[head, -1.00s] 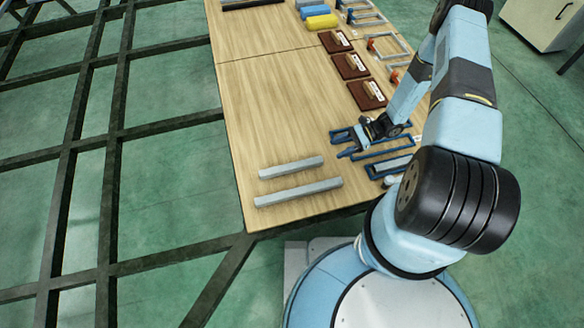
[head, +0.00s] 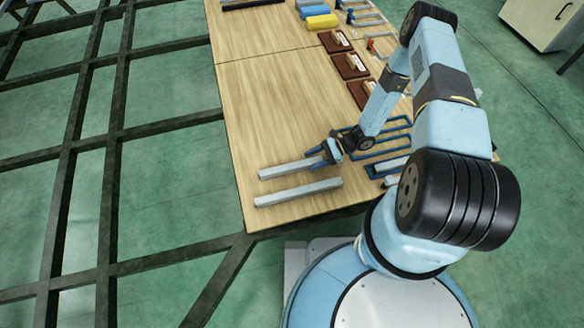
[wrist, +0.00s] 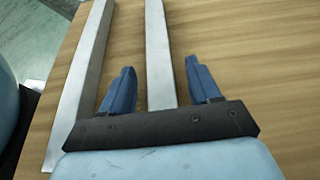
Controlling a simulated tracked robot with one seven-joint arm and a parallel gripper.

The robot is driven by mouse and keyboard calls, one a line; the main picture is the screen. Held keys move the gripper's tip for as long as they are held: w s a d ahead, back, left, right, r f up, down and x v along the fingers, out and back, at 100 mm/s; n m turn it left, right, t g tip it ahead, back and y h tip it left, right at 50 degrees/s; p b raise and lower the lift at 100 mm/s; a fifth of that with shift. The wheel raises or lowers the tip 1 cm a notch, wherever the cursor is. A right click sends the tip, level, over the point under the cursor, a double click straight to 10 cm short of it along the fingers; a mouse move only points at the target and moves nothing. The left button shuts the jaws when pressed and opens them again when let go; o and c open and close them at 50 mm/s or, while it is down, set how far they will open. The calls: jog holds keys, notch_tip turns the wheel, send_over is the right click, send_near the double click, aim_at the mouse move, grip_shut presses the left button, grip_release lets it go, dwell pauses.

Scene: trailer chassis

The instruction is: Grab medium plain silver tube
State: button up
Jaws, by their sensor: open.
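Two plain silver tubes lie side by side on the wooden table near its front left corner. The shorter, medium-looking tube (head: 285,170) is the farther one; the longer tube (head: 298,192) lies nearer the front edge. My gripper (head: 322,158) is at the right end of the shorter tube. In the wrist view my gripper (wrist: 159,68) is open, and the shorter tube (wrist: 158,40) runs between the two blue fingers, with a gap on both sides. The longer tube (wrist: 80,80) is left of the left finger. Whether the fingertips are down at tube height is unclear.
Blue rectangular frames (head: 393,140) lie right of my gripper, partly behind my arm. Brown blocks (head: 350,66) and a yellow item (head: 321,22) are farther back. The wooden table (head: 265,110) is clear beyond the tubes. Dark chassis beams (head: 115,200) run at left.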

jog(key=shift+x, duration=0.95)
jog(key=shift+c, duration=0.3)
grip_shut()
